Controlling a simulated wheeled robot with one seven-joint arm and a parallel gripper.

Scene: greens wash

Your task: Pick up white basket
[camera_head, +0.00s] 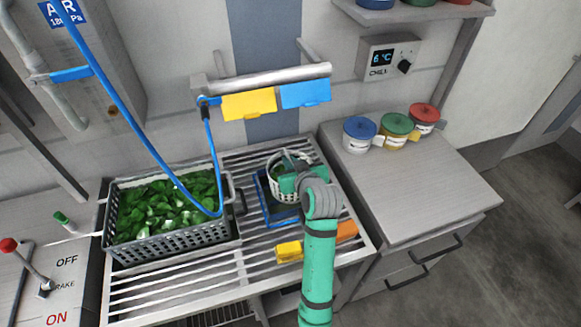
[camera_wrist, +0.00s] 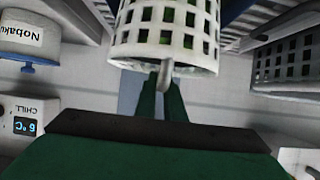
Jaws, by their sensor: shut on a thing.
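The white basket (camera_head: 283,191) is a small round perforated basket with a handle, standing or held over a blue frame (camera_head: 262,206) on the slatted rack. Some green shows inside it. My gripper (camera_head: 290,180) is at the basket and hides part of it. In the wrist view the basket (camera_wrist: 165,35) fills the top middle. There the two green fingers of my gripper (camera_wrist: 163,92) are shut on a white part of the basket, apparently its handle. Whether the basket is clear of the frame cannot be told.
A grey crate of leafy greens (camera_head: 236,205) stands left of the basket. A blue hose (camera_head: 130,125) hangs over it. Yellow (camera_head: 289,251) and orange (camera_head: 346,231) blocks lie at the rack's front. Lidded tubs (camera_head: 361,136) stand on the right counter, whose front is clear.

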